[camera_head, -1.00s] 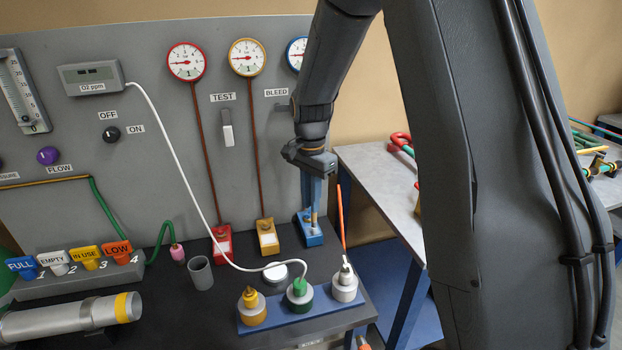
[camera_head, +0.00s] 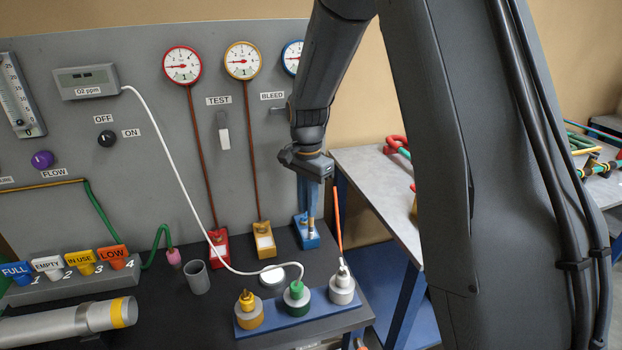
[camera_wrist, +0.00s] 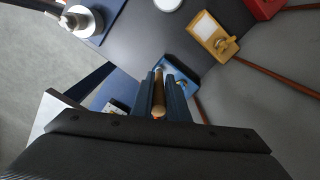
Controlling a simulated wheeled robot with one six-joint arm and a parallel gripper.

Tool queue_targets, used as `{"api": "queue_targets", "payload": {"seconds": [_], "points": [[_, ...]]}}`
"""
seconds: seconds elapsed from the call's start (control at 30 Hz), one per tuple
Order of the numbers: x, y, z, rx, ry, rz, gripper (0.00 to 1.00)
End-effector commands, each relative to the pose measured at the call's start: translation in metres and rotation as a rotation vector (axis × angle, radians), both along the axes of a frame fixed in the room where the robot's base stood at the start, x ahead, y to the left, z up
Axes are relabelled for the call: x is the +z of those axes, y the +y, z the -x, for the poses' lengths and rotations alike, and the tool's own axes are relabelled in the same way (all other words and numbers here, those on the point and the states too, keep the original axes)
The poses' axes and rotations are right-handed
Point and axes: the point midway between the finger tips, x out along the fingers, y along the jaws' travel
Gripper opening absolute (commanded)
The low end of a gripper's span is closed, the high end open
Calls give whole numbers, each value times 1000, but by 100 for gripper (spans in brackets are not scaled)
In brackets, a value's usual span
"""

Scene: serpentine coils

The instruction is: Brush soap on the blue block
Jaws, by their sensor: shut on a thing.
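The blue block (camera_head: 304,236) is at the back right of the dark bench, below the blue-rimmed gauge. It also shows in the wrist view (camera_wrist: 187,76), partly hidden by my fingers. My gripper (camera_head: 311,200) points down over the block. In the wrist view its fingers (camera_wrist: 160,100) are shut on a brush (camera_wrist: 158,97) with a wooden handle. The brush's lower end reaches down at the block; whether it touches cannot be told. A round white-topped dish (camera_head: 272,274), perhaps the soap, stands on the bench in front of the yellow block.
A yellow block (camera_head: 264,240) and a red block (camera_head: 218,248) stand left of the blue one, with pipes up to gauges. A blue rack (camera_head: 290,323) with three capped bottles is in front; an orange rod rises from the right one. A grey cup (camera_head: 197,277) stands left.

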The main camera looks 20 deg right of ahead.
Motion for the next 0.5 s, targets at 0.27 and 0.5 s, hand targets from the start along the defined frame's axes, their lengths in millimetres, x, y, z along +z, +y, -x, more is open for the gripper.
{"api": "queue_targets", "payload": {"seconds": [0.27, 0.5], "points": [[36, -5, 1, -9, 0, 0, 0], [58, -5, 0, -8, -1, 0, 0]]}}
